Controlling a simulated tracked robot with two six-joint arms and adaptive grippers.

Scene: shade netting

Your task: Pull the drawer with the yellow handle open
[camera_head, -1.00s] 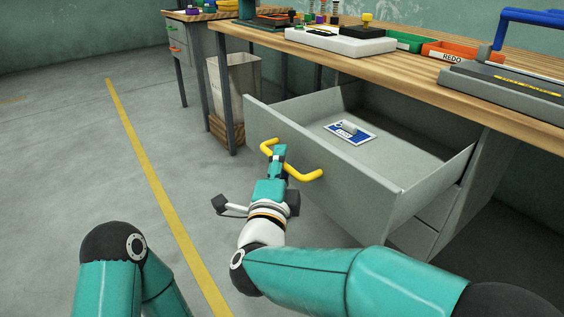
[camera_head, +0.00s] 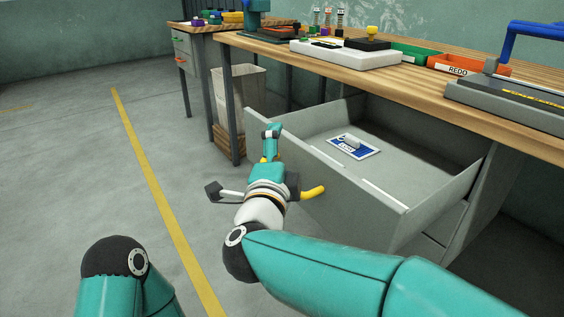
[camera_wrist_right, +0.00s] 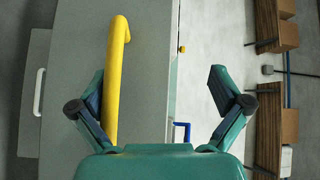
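The grey drawer (camera_head: 345,182) under the workbench stands pulled well out, its inside showing. Its yellow handle (camera_head: 314,192) is on the front panel, partly hidden by my right gripper (camera_head: 271,134) in the head view. In the right wrist view the yellow handle (camera_wrist_right: 113,75) lies close beside the left finger, inside the wide gap of my right gripper (camera_wrist_right: 156,82). The fingers are spread and not closed on it. Only part of my left arm shows at the lower left; the left gripper is out of view.
A blue and white card (camera_head: 353,146) lies in the drawer. The workbench (camera_head: 400,82) above carries a white board (camera_head: 345,52), a green bin (camera_head: 412,53) and an orange bin (camera_head: 468,66). A bin (camera_head: 240,88) stands behind the drawer. The floor at left is clear.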

